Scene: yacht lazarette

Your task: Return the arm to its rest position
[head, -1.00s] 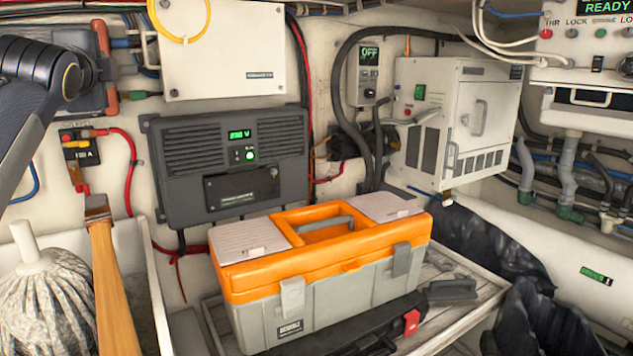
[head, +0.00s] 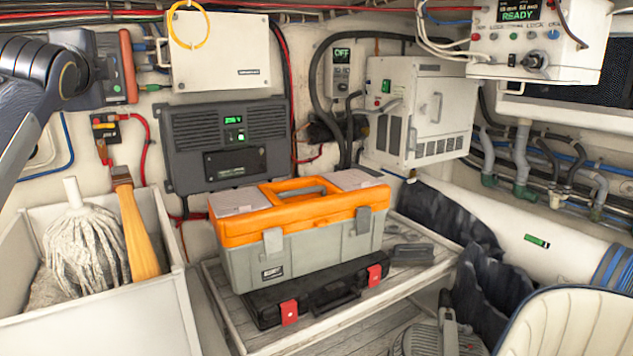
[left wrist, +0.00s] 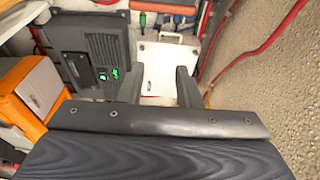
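My left arm (head: 50,75) comes in at the upper left of the head view, raised in front of the wall; its gripper cannot be made out there. In the left wrist view my left gripper (left wrist: 160,88) has its two dark fingers apart with nothing between them. A white wall panel (left wrist: 166,68) shows beyond the fingers, and the dark grey charger unit (left wrist: 92,58) is to their left. The orange-lidded toolbox (left wrist: 20,100) is at the left edge of that view, apart from the fingers. My right gripper is in neither view.
The toolbox (head: 300,245) stands on a black case (head: 325,297) on a slatted shelf. A white bin (head: 95,310) with a mop and brush is at left. A white cabinet (head: 415,110) and control box (head: 535,45) hang at right. A cream seat (head: 570,325) is front right.

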